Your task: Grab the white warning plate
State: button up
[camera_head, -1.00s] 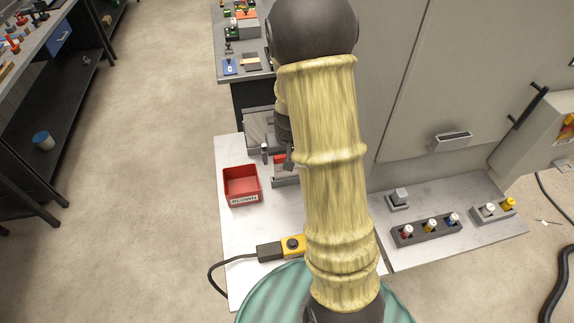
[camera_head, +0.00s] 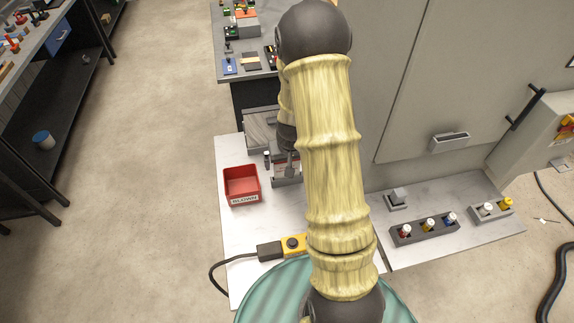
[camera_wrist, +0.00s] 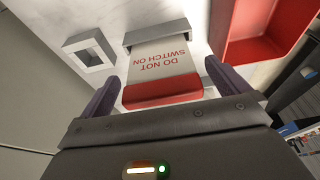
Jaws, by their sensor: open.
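The white warning plate (camera_wrist: 162,64) carries red lettering, "DO NOT SWITCH ON", and has a red band along its near edge. It sits in a grey holder (camera_wrist: 153,38). My gripper (camera_wrist: 161,74) is open, with one dark purple finger on each side of the plate. Both fingers look apart from it, and the one on the right of the picture is partly hidden. In the head view my arm hides much of this spot; my gripper shows only in part, over the grey holder (camera_head: 288,181).
A red bin (camera_head: 241,184) stands left of the holder; it also shows in the wrist view (camera_wrist: 232,28). A hollow grey square block (camera_wrist: 88,50) is on the other side. A yellow button box (camera_head: 293,244) with a cable lies nearer. Racks of small plugs stand at right.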

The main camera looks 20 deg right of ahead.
jog(key=shift+c, duration=0.4)
jog(key=c, duration=0.9)
jog(key=shift+c, duration=0.2)
notch_tip(320, 180, up, 10)
jog(key=shift+r+b, duration=0.1)
jog(key=shift+b, duration=0.35)
